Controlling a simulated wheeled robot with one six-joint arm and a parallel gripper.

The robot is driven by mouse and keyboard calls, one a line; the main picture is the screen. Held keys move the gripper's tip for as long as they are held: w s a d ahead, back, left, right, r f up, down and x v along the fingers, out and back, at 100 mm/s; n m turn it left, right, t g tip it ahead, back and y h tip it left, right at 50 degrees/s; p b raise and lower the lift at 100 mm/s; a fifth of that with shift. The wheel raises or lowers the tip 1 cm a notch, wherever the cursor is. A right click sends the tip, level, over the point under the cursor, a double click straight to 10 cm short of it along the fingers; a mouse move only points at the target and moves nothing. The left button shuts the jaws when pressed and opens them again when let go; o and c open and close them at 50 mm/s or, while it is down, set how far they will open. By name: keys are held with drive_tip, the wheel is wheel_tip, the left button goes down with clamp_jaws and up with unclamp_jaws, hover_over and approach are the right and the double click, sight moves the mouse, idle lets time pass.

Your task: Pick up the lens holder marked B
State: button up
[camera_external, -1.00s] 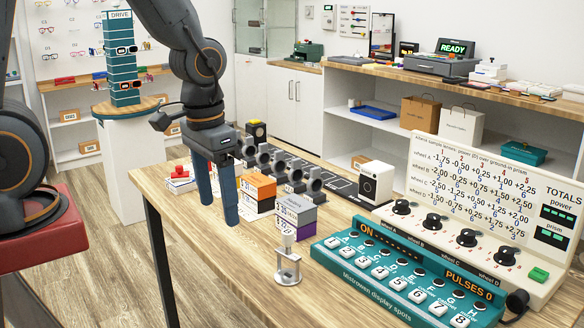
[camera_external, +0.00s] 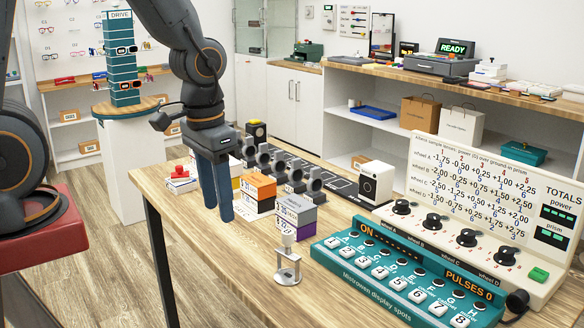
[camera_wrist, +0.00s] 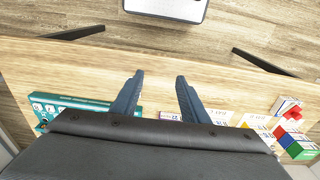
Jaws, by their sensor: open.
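Several dark grey lens holders with round light rings stand in a slanting row on the table in the external view, from the back one (camera_external: 249,148) to the front one (camera_external: 314,184). I cannot read a letter on any of them, so I cannot tell which is B. My gripper (camera_external: 217,212) points down with its two blue-grey fingers, left of the row and in front of the small boxes. In the wrist view my gripper (camera_wrist: 160,77) is open, with nothing between its fingers. No lens holder shows in the wrist view.
An orange-topped box (camera_external: 258,187) and a grey and purple box (camera_external: 296,215) stand between my gripper and the row. A metal stand (camera_external: 287,270) is near the front edge. The teal console (camera_external: 400,270) fills the right. Bare table (camera_external: 160,190) lies at left.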

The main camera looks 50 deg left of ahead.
wheel_tip(320, 180, up, 5)
drive_tip(key=n+g+y+p, duration=0.1)
drive_tip(key=n+y+p, duration=0.15)
drive_tip(key=n, duration=1.65)
hover_over(286, 252)
drive_tip(key=shift+n+h, duration=0.35)
drive_tip(key=shift+n, duration=0.05)
drive_tip(key=f, duration=0.9)
drive_tip(key=shift+w+f, duration=0.2)
drive_tip(key=shift+f, duration=0.15)
drive_tip(key=shift+a+f+p, duration=0.2)
drive_tip(key=shift+f+p, duration=0.55)
drive_tip(key=shift+f, duration=1.35)
drive_tip(key=shift+a+f+p, duration=0.2)
drive_tip(key=shift+f+p, duration=0.5)
drive_tip(key=shift+f, duration=1.35)
clamp_jaws()
